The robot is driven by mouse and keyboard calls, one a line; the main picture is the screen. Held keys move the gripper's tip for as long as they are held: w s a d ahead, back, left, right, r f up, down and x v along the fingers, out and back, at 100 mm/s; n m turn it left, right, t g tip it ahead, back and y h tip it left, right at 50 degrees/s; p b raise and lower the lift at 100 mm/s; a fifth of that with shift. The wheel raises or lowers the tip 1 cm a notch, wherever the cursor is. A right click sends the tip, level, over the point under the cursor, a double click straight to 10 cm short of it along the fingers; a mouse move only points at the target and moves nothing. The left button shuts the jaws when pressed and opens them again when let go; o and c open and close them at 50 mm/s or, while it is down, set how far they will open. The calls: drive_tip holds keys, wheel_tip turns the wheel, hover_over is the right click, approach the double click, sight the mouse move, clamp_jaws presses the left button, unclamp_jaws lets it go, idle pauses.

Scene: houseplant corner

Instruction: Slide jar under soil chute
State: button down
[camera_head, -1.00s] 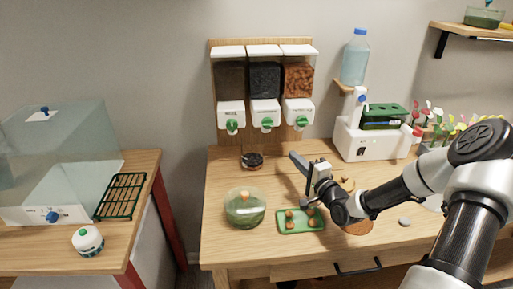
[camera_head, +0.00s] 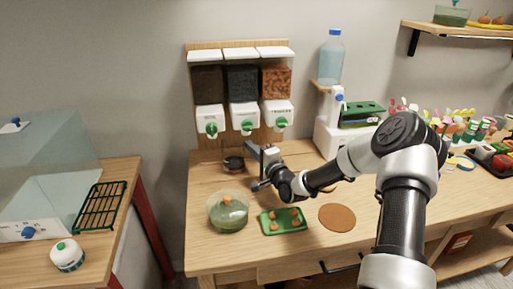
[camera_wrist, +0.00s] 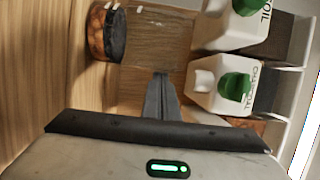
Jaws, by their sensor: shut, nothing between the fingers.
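The small glass jar (camera_head: 233,164), with a dark layer over an orange-brown one, stands on the table at the foot of the dispenser rack. In the head view it sits between the left and middle chutes. It also shows in the wrist view (camera_wrist: 107,32). The soil chute (camera_head: 210,120) is the leftmost, with a green knob; its label shows in the wrist view (camera_wrist: 232,22). My gripper (camera_head: 250,148) is shut and empty, just right of the jar. In the wrist view its fingertips (camera_wrist: 161,78) show a gap from the jar.
The charcoal chute (camera_head: 244,119) and a third chute (camera_head: 279,114) are beside the soil chute. A glass bowl with green contents (camera_head: 228,212), a green tray (camera_head: 284,221) and a brown disc (camera_head: 337,217) are nearer the front.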

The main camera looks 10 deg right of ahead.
sight(234, 153)
drive_tip(key=a, duration=0.2)
drive_tip(key=a+b, duration=0.1)
drive_tip(key=a, duration=0.2)
drive_tip(key=a+b, duration=0.1)
drive_tip(key=a, duration=0.1)
drive_tip(key=shift+s+a, duration=0.15)
drive_tip(key=shift+s, duration=0.15)
